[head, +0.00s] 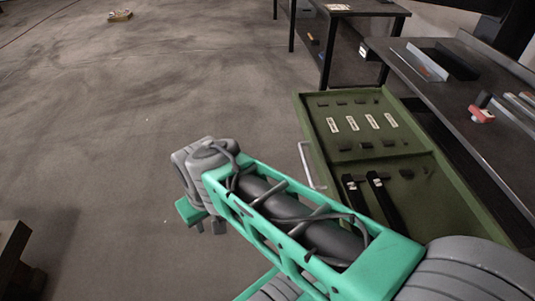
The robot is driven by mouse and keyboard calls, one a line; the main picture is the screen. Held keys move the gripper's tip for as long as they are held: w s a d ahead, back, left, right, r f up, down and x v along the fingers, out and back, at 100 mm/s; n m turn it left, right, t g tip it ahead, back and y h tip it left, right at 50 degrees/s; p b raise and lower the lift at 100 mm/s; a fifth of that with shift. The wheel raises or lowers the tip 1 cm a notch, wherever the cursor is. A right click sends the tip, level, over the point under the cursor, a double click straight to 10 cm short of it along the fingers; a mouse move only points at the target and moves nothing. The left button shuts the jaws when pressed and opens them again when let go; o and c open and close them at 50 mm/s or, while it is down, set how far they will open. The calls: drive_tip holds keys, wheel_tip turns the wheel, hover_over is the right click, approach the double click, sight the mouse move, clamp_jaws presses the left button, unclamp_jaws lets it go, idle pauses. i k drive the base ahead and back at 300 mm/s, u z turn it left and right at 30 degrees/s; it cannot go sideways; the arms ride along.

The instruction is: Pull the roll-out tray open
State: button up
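The green roll-out tray (304,108) stands out from the dark workbench at right, and its inside shows from above. Its pale bar handle (306,166) is on the left face of the tray. The tray holds small dark parts, several white labels and two long black pieces. My arm hides the tray's near left corner. My gripper (209,227) is to the left of and below the handle, apart from it, over bare floor.
The workbench top (455,100) runs along the right, with a metal channel and a red-and-white item (481,114) on it. Another dark table (362,8) stands behind. A dark block (12,250) is at lower left. The floor left of the tray is clear.

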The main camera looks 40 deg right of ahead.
sight(356, 132)
drive_tip(key=u, duration=0.25)
drive_tip(key=i, duration=0.75)
drive_tip(key=z, duration=0.55)
drive_tip(key=i, duration=0.5)
drive_tip(key=z, duration=0.5)
